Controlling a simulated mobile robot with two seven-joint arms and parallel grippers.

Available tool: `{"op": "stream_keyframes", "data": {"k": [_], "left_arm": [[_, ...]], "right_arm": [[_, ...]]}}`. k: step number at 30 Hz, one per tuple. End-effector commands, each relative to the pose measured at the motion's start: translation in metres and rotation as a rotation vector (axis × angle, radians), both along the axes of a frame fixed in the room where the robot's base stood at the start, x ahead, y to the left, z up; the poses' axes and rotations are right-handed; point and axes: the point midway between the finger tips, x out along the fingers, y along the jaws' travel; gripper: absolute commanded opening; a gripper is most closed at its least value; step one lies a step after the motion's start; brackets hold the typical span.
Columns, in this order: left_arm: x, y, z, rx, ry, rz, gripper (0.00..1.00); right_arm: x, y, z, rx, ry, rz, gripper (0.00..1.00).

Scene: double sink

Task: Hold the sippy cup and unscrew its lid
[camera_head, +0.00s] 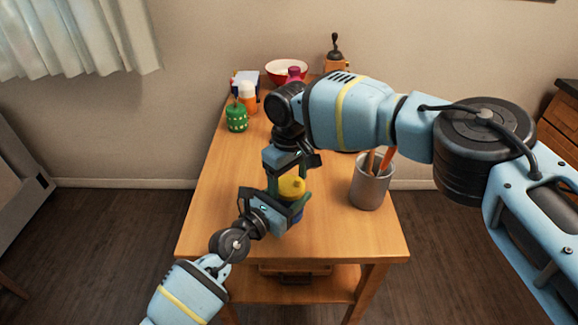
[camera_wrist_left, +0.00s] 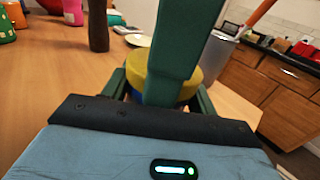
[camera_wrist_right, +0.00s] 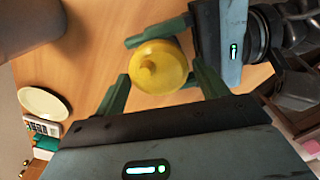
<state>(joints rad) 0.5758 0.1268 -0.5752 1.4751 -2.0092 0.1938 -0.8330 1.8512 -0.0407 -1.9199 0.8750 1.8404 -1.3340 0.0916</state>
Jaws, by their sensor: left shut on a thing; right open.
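The sippy cup has a yellow lid (camera_head: 291,187) with a spout on top and a blue body (camera_head: 296,213), and stands near the table's front. The lid also shows in the right wrist view (camera_wrist_right: 159,67) and in the left wrist view (camera_wrist_left: 187,74). My left gripper (camera_head: 283,208) is shut on the cup from the front, its fingers on either side of it below the lid. My right gripper (camera_wrist_right: 160,88) points down over the lid from above, open, one finger on each side of the lid. Most of the cup's body is hidden by the grippers.
A grey utensil holder (camera_head: 369,188) stands close to the right of the cup. A green cactus-like jar (camera_head: 236,117), an orange-and-white bottle (camera_head: 248,97), a red bowl (camera_head: 287,70) and a grinder (camera_head: 335,58) stand at the back. The table's left front (camera_head: 212,220) is clear.

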Motion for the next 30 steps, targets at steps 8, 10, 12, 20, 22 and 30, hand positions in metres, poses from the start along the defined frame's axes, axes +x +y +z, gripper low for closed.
{"op": "stream_keyframes", "data": {"k": [8, 10, 12, 20, 22, 30], "left_arm": [[0.0002, 0.0001, 0.0009, 0.0, -0.001, 0.0, 0.0], [0.0002, 0.0001, 0.001, 0.0, -0.001, 0.0, 0.0], [0.0002, 0.0001, 0.001, -0.001, -0.002, 0.0, 0.0], [0.0002, 0.0001, 0.0009, 0.0, -0.001, 0.0, 0.0], [0.0003, 0.0002, 0.0009, 0.0, -0.001, 0.0, 0.0], [0.0003, 0.0, 0.0007, 0.0, -0.001, 0.0, 0.0]], "right_arm": [[0.0, 0.0002, -0.0122, 0.0, -0.001, 0.001, 0.73], [0.0, 0.0002, -0.0123, 0.0, -0.001, 0.001, 0.73], [0.0, 0.0002, -0.0122, 0.0, -0.001, 0.001, 0.73], [-0.0003, 0.0003, -0.012, 0.0, 0.0, 0.001, 0.45], [-0.0003, 0.0004, -0.012, 0.0, 0.0, 0.002, 0.37], [-0.005, 0.0059, -0.014, 0.008, 0.01, 0.107, 0.37]]}}
